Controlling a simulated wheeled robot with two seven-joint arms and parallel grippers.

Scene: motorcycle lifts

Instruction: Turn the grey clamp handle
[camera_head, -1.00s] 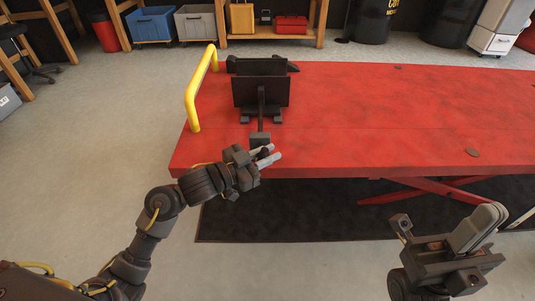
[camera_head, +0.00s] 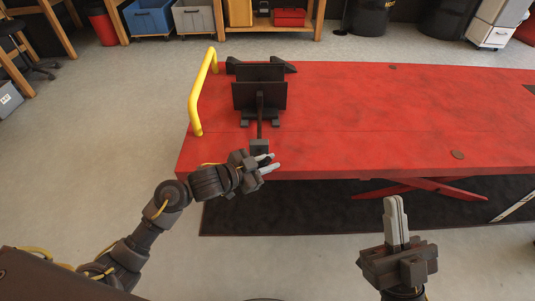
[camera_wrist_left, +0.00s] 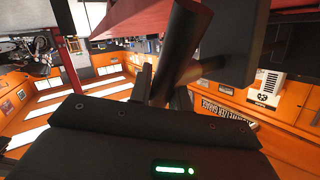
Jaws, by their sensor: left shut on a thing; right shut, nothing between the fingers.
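The dark wheel clamp (camera_head: 259,95) stands upright at the left end of the red lift table (camera_head: 370,120). Its grey clamp handle (camera_head: 260,146) sits at the end of a rod reaching toward the table's front edge. My left gripper (camera_head: 267,164) is at the handle, shut on it. In the left wrist view the handle shows as a dark cylinder (camera_wrist_left: 188,40) running tilted between the two fingers (camera_wrist_left: 164,92), which hide its lower end. My right gripper (camera_head: 395,218) is shut and empty, fingers pointing up in the picture, in front of the table, apart from it.
A yellow rail (camera_head: 202,92) rises at the table's left end, close to the clamp. The table top right of the clamp is mostly clear. A dark mat (camera_head: 300,215) lies under the lift. Bins and a wooden bench stand at the back.

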